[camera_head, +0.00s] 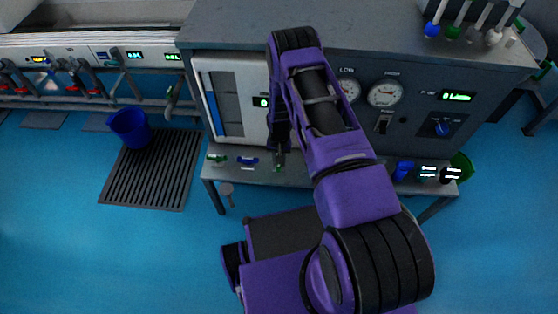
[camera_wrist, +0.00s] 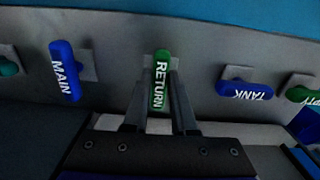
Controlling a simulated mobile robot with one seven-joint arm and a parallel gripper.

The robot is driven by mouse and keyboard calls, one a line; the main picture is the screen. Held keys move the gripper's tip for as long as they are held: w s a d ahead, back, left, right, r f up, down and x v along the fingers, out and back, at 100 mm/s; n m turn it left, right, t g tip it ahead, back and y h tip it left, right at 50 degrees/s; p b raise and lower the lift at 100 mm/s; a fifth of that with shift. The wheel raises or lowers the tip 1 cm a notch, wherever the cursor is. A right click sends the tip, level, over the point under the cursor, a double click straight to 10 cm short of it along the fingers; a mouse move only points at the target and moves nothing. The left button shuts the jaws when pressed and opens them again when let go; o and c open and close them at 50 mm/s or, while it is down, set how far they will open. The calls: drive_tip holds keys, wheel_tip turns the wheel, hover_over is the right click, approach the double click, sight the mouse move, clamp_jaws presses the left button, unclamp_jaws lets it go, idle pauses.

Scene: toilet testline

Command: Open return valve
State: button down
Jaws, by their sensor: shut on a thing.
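The return valve handle (camera_wrist: 160,84) is green with white "RETURN" lettering. In the wrist view it stands upright in the picture, pointing toward my gripper. My gripper (camera_wrist: 160,112) has one finger on each side of the handle and is shut on it. In the head view my gripper (camera_head: 279,155) reaches down to the front ledge of the grey bench (camera_head: 300,178). There the handle is mostly hidden by my fingers and arm.
The blue MAIN handle (camera_wrist: 65,70) is left of the return valve, and the blue TANK handle (camera_wrist: 245,89) is right. Another green handle (camera_wrist: 302,94) sits at the far right. A blue bucket (camera_head: 131,126) stands on a floor grate (camera_head: 150,188).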

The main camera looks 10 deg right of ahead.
drive_tip(key=c, duration=0.7)
unclamp_jaws()
drive_tip(key=shift+r, duration=0.1)
wheel_tip(320, 180, up, 17)
drive_tip(key=p, duration=0.2)
drive_tip(key=shift+r+p, duration=0.15)
drive_tip(key=shift+p, duration=0.25)
